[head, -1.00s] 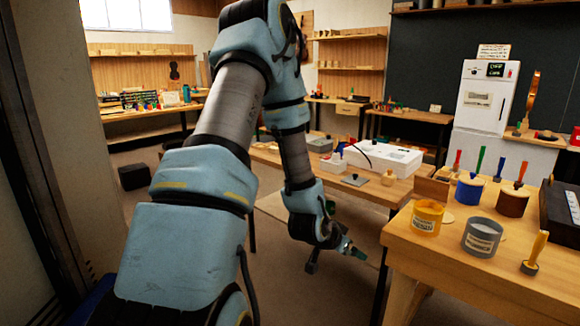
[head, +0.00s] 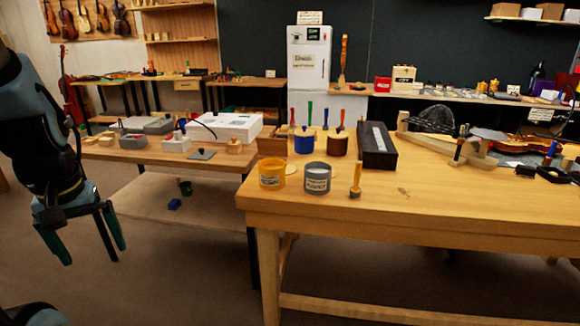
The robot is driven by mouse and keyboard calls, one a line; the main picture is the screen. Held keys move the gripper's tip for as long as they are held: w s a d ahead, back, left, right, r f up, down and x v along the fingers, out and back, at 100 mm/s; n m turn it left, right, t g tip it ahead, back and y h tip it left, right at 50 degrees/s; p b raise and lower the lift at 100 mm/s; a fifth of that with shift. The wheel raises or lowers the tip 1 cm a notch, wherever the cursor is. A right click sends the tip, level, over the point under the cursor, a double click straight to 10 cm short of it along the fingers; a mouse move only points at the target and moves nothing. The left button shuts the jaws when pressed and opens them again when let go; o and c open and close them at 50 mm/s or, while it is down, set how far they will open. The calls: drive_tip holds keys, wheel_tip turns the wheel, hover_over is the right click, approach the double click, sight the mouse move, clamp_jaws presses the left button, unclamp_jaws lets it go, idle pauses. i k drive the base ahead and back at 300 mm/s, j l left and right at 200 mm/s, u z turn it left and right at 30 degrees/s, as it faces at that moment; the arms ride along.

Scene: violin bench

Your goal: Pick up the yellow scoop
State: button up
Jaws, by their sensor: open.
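A tool with an upright yellow handle (head: 356,180), which looks like the yellow scoop, stands near the front edge of the wooden bench (head: 430,207), right of a grey pot. Its lower end is small and hard to make out. My gripper (head: 92,252) hangs at the far left over the floor, fingers pointing down and spread apart. It is open and empty, well left of the bench and far from the yellow handle.
A yellow pot (head: 271,176) and a grey pot (head: 317,180) stand left of the handle. Behind are a blue pot (head: 303,144), a brown pot (head: 338,146) and a black box (head: 376,148). The front right bench top is mostly clear. A lower table (head: 120,156) stands left.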

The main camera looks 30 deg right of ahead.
sight(355, 192)
drive_tip(key=l, duration=2)
drive_tip(key=i, duration=0.05)
